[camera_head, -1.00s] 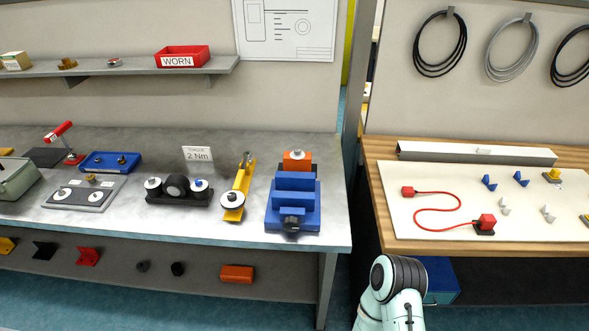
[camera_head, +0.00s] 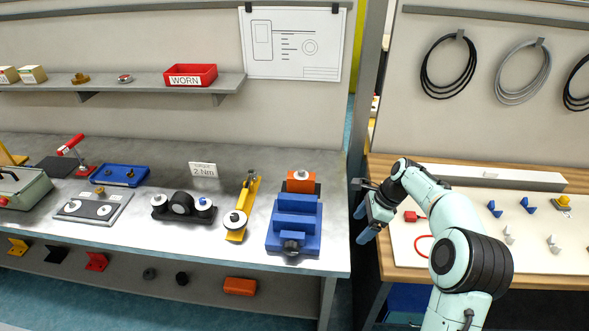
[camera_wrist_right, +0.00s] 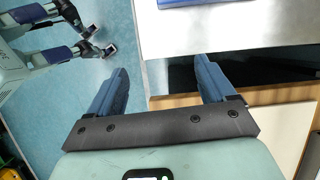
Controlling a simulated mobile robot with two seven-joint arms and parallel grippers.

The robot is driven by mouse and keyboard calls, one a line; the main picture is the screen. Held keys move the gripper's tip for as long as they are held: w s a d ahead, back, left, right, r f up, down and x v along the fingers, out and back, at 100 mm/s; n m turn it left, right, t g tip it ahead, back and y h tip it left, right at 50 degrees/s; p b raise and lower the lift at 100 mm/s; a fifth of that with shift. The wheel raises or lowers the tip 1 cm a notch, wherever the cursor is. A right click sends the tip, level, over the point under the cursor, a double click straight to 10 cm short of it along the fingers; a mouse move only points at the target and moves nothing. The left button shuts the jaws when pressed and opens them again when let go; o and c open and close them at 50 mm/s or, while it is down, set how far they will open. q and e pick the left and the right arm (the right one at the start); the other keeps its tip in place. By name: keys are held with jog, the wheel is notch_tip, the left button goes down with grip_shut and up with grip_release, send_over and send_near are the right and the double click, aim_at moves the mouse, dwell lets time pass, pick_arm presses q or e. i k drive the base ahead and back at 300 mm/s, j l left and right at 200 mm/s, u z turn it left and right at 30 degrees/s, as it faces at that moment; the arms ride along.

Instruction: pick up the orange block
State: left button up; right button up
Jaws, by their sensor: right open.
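One orange block (camera_head: 240,286) lies on the lower shelf under the left table, near that shelf's right part. Another orange piece (camera_head: 302,182), with a round light top, sits at the back of the blue vise-like fixture (camera_head: 293,222) on the table. My right gripper (camera_head: 361,224) is open and empty, over the gap between the two tables, to the right of both orange things and apart from them. In the right wrist view its two blue fingers (camera_wrist_right: 160,70) are spread with nothing between them. No orange block shows there.
The grey left table (camera_head: 232,248) holds a yellow lever part (camera_head: 240,212), a black roller block (camera_head: 182,206) and a blue tray (camera_head: 119,175). The wooden right table (camera_head: 378,172) carries a white board under my right arm. Blue floor shows between the tables.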

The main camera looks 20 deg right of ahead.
aim_at(293, 185)
jog(key=i, duration=1.15)
